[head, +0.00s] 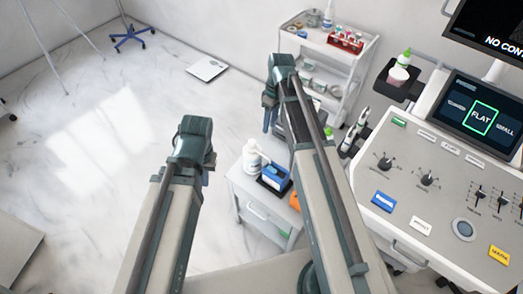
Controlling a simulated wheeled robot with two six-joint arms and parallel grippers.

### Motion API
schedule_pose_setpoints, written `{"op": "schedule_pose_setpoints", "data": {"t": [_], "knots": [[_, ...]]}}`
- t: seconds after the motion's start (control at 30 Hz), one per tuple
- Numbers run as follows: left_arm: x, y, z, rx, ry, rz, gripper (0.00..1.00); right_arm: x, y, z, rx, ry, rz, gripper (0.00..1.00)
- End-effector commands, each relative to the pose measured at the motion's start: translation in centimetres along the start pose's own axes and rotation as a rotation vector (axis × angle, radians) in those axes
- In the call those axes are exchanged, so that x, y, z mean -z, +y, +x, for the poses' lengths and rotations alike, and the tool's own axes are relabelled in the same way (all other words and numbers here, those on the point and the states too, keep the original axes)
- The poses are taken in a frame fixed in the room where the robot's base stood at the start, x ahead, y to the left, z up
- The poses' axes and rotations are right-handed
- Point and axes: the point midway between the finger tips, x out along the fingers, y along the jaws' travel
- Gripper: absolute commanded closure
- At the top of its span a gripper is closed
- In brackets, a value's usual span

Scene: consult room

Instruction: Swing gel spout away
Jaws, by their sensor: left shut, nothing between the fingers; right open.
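A gel-type bottle (400,69) with a green spout stands in a dark holder (396,90) at the left side of the console. Its spout points up and slightly right. A white bottle (251,158) with a white top stands on the small cart; I cannot tell which bottle the gel spout belongs to. My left gripper (206,176) is shut and empty, left of the cart, mostly hidden by its wrist. My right gripper (270,115) is open, above and beyond the cart, left of the green-spout bottle and apart from it. Its fingertips are partly hidden.
The small cart (243,187) also carries a blue box (275,175) and an orange item (295,201). A white shelf trolley (358,57) stands behind. The console (400,135) with knobs and a screen (482,117) fills the right. The floor at left is mostly clear around a scale (207,69).

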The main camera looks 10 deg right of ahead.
Motion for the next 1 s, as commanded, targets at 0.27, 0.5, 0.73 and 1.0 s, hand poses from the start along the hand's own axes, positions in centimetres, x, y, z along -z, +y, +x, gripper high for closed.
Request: {"op": "schedule_pose_setpoints", "data": {"t": [0.27,0.5,0.73,1.0], "knots": [[0.1,0.2,1.9,0.0,0.0,0.0,1.0,0.0,0.0,1.9,-0.001,0.0,0.0,0.6],[0.3,0.5,5.0,0.0,0.0,0.0,1.0,0.0,0.1,5.1,-0.001,0.0,0.0,0.6],[0.5,0.8,8.2,0.0,0.0,0.0,1.0,0.0,0.1,8.4,-0.001,0.0,0.001,0.6],[0.7,1.1,11.9,0.0,0.0,0.001,1.0,0.0,0.1,12.2,-0.001,-0.001,0.001,0.6]]}}
